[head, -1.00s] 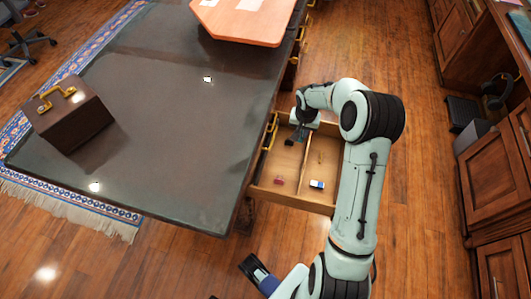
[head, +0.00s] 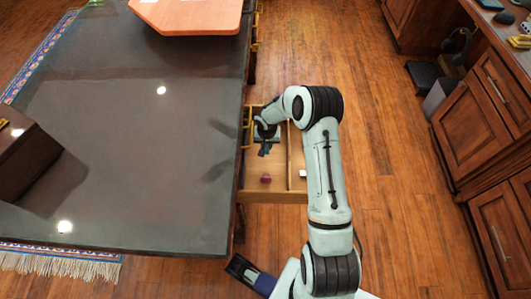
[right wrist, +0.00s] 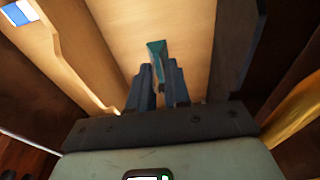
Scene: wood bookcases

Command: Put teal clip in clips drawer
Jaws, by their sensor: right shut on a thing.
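The teal clip (right wrist: 156,48) is pinched between the fingertips of my right gripper (right wrist: 158,75) in the right wrist view, its upper end sticking out past them. In the head view my right gripper (head: 265,148) is inside the outline of the open drawer (head: 277,197), on its left side; the clip cannot be made out there. In the right wrist view the fingers point at the pale drawer floor (right wrist: 185,25). I cannot tell whether the clip touches it. My left gripper is not seen for certain.
A small red item (head: 265,178) lies in the left compartment. A divider (head: 288,165) separates it from a white and blue block (right wrist: 18,12) on the other side. The dark tabletop (head: 150,150) borders the drawer on the left. Open wooden floor (head: 385,200) lies to the right.

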